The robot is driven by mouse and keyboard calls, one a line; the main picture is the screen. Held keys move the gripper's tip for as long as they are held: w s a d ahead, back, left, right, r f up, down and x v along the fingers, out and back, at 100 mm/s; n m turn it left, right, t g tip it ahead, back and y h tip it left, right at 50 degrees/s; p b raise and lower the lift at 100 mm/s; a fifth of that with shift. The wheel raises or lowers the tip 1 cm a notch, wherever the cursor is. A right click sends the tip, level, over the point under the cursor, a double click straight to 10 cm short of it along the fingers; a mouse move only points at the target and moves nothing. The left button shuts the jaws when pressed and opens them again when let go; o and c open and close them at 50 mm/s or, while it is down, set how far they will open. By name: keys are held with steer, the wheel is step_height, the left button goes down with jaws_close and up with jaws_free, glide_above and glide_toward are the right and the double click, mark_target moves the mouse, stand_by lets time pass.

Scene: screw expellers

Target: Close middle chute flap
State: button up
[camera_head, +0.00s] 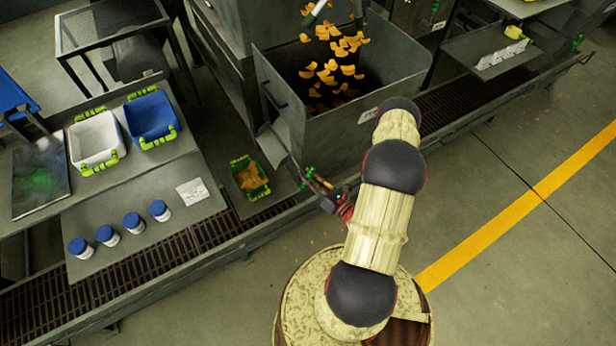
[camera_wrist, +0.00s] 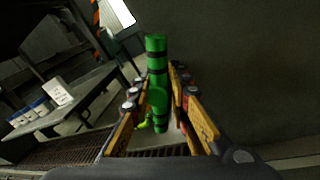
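The middle chute flap (camera_head: 272,146) is a grey plate on the left side of the big grey hopper, sticking out at a slant above a green crate. A green handle with black bands (camera_wrist: 157,80) stands upright in the wrist view; a small green part also shows beside my gripper in the head view. My gripper (camera_head: 314,182) is at the flap's lower right edge. In the wrist view its fingers (camera_wrist: 157,88) are apart, one on each side of the handle, with gaps visible. Whether they touch it farther down is hidden.
Orange chips fall into the hopper (camera_head: 383,95). The green crate (camera_head: 263,190) holds chips below the flap. On the left are a table (camera_head: 150,215) with blue-lidded jars, a white bin (camera_head: 95,140) and a blue bin (camera_head: 150,116). The floor at right is clear.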

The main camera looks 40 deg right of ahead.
jaws_close()
steer(key=shift+a, duration=0.1)
